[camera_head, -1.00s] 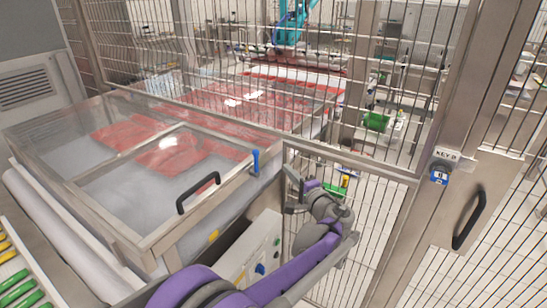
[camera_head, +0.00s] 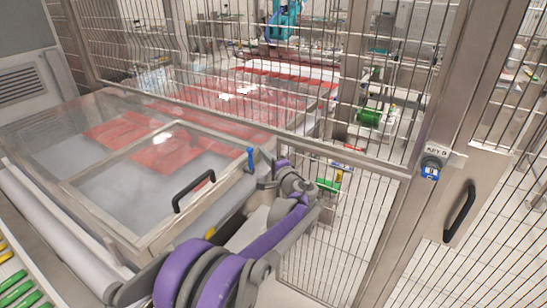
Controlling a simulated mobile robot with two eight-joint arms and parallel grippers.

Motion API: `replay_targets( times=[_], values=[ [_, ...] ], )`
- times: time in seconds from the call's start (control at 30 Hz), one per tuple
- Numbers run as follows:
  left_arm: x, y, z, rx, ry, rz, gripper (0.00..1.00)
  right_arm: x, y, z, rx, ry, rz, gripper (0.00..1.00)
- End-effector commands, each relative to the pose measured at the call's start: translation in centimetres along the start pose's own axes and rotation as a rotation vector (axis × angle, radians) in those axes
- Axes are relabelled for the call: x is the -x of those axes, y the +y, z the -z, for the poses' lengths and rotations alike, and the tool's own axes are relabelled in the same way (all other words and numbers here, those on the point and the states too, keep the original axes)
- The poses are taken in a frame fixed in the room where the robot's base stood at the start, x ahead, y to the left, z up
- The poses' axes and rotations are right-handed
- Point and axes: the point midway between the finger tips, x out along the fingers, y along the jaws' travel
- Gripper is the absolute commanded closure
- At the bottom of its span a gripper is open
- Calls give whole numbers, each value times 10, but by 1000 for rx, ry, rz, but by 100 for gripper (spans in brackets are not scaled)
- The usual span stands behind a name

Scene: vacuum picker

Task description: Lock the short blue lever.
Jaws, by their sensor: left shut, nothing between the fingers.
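The short blue lever (camera_head: 251,159) stands upright at the right corner of the transparent lid's frame. My left gripper (camera_head: 262,170) is just right of the lever, close to it. Its fingers are shut with nothing between them. I cannot tell whether it touches the lever. My purple and grey left arm comes up from the bottom of the view. My right gripper is not in view.
The transparent lid (camera_head: 120,190) has a black handle (camera_head: 194,190) left of the lever. Red items lie beneath it. A wire-mesh fence (camera_head: 350,215) stands behind and right of my arm. A gate with a black handle (camera_head: 460,211) and a blue padlock (camera_head: 430,172) is at right.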

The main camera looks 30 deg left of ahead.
Motion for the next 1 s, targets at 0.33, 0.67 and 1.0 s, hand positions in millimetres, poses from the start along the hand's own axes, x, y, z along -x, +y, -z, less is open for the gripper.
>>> replay_targets(
  times=[0.33,0.67,1.0],
  values=[
    [9,1,-24,0,-1,0,100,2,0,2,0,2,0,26],
    [9,1,-24,2,-1,1,100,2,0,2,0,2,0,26],
    [11,1,-27,52,-1,31,100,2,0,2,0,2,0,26]
  ],
)
